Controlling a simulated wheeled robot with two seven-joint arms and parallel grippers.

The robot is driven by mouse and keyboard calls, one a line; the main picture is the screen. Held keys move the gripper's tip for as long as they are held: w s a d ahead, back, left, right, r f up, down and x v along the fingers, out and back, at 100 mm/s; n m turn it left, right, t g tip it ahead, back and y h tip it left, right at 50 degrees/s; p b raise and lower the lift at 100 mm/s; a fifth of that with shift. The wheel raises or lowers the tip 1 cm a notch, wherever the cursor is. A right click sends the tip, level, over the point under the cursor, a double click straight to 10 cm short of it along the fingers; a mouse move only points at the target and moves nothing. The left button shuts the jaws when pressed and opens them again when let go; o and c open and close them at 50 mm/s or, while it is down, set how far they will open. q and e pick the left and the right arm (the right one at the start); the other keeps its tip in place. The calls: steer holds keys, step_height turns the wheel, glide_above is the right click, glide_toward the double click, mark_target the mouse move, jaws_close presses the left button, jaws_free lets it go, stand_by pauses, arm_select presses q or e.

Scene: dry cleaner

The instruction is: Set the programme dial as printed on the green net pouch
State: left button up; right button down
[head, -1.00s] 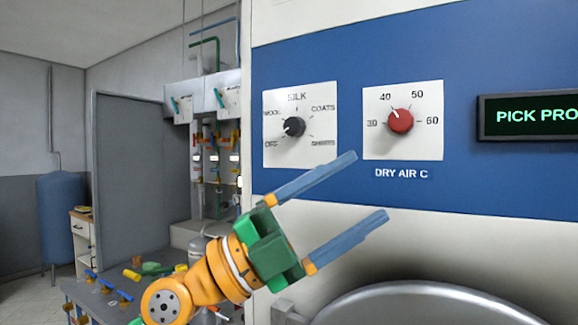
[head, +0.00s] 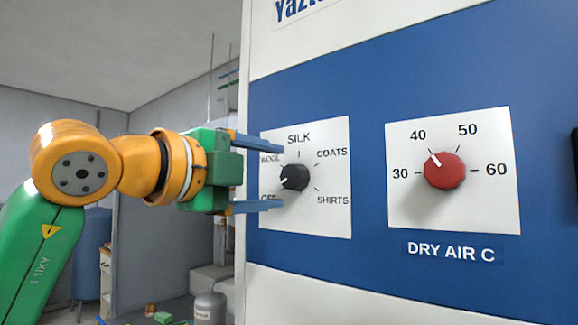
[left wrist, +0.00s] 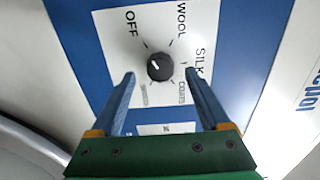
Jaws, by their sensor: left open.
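The programme dial (head: 295,177) is a black knob on a white plate marked OFF, WOOL, SILK, COATS and SHIRTS. Its white mark points to the lower left, towards OFF. It also shows in the left wrist view (left wrist: 160,67). My left gripper (head: 277,177) is open, with one finger above and one below the dial in the head view. In the left wrist view its fingertips (left wrist: 159,73) lie on either side of the knob. No contact can be made out. The green net pouch is not in view. My right gripper is not in view.
The blue panel (head: 368,200) between the plates is flat and clear.

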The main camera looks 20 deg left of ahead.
mark_target(289, 179)
arm_select(q)
steer(key=shift+w+d+r+p, duration=0.1)
steer(key=shift+r+p, duration=0.25)
steer(key=shift+r, duration=0.05)
steer(key=shift+w+d, duration=0.2)
steer(key=shift+w, duration=0.1)
steer(key=w, duration=0.1)
steer(key=w+d+f, duration=0.1)
steer(key=shift+w+d, duration=0.1)
steer(key=shift+w, duration=0.2)
steer(key=c, duration=0.3)
steer(key=shift+s, duration=0.2)
steer(key=c, duration=0.4)
jaws_close()
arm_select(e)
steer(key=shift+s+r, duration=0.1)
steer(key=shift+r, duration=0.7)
